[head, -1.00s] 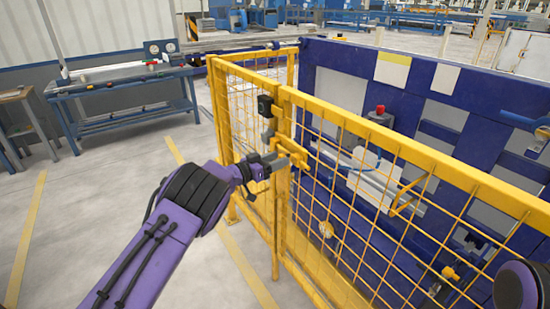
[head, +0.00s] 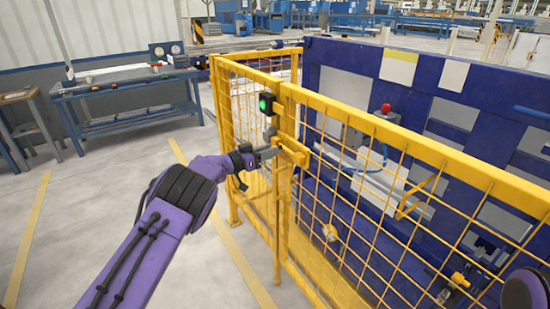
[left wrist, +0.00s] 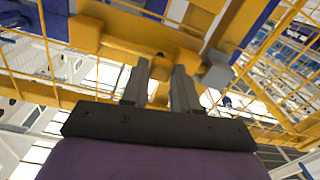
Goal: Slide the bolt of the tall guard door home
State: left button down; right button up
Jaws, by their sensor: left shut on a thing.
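The tall yellow mesh guard door (head: 400,170) stands at the centre and right of the head view. Its yellow bolt (head: 293,152) is at the door's edge by the post; it also shows across the top of the left wrist view (left wrist: 150,42). My left gripper (head: 272,152) is at the bolt from the left. In the left wrist view its two grey fingers (left wrist: 160,82) are shut on a narrow yellow piece, which looks like the bolt's handle. The fingers partly hide it. How deep the bolt sits in its keeper cannot be told.
A black box with a lit green lamp (head: 265,104) is on the post above the bolt. A blue machine (head: 345,70) stands behind the mesh. A blue workbench (head: 125,95) is at the left. The floor between is clear. Part of my right arm shows at the lower right.

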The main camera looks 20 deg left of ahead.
pick_arm(q)
jog(key=shift+w+a+r, duration=0.15)
jog(key=shift+a+r, duration=0.05)
jog(key=shift+r, duration=0.05)
jog(key=c, duration=1)
grip_release()
jog(key=shift+c, duration=0.2)
jog(key=shift+o, duration=1)
jog(key=shift+a+f, duration=0.1)
jog(key=shift+a, duration=0.05)
jog(key=shift+f, duration=0.15)
jog(key=b+v, duration=0.2)
jog(key=v, duration=0.8)
jog(key=shift+a+b, duration=0.15)
jog(key=shift+b, duration=0.25)
